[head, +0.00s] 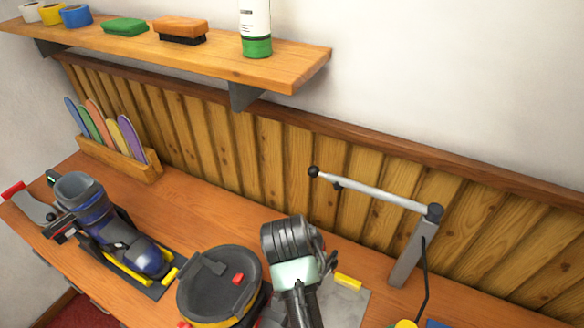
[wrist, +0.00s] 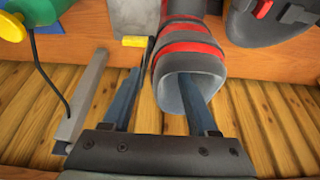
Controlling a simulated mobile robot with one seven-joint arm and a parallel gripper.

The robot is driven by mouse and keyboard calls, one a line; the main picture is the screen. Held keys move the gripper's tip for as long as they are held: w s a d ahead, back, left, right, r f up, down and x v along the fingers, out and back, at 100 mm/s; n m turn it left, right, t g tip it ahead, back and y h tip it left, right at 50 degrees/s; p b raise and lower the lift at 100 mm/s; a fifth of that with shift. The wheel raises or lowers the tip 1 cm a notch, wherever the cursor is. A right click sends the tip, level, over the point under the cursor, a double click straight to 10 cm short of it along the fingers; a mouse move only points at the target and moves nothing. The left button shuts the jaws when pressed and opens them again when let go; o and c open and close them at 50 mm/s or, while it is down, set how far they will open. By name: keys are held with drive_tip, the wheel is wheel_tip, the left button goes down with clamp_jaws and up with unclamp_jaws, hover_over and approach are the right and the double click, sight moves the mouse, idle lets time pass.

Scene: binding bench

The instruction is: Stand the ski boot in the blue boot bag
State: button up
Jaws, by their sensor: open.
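A grey ski boot with red bands (wrist: 190,50) shows in the wrist view, its open cuff facing my gripper (wrist: 164,78). My gripper is open, with one finger reaching into the cuff opening and the other outside the cuff on the left. I cannot tell whether either finger touches the shell. In the head view my arm hides most of this boot. A second boot, blue and grey (head: 88,210), stands at the left on a dark base with yellow parts. A blue patch (wrist: 47,12) shows at the wrist view's top left; I cannot tell whether it is the boot bag.
A round black item with a red clip (head: 206,296) stands left of my gripper. A yellow block (head: 348,282) lies on a grey plate (head: 348,308). A grey post with an arm (head: 408,255) rises at the right. A shelf (head: 290,72) overhangs the back.

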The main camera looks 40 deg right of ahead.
drive_tip(key=shift+p+x, duration=1.1)
drive_tip(key=shift+x, duration=1.6)
clamp_jaws()
drive_tip(key=shift+s+d, duration=0.1)
drive_tip(key=shift+s, duration=0.1)
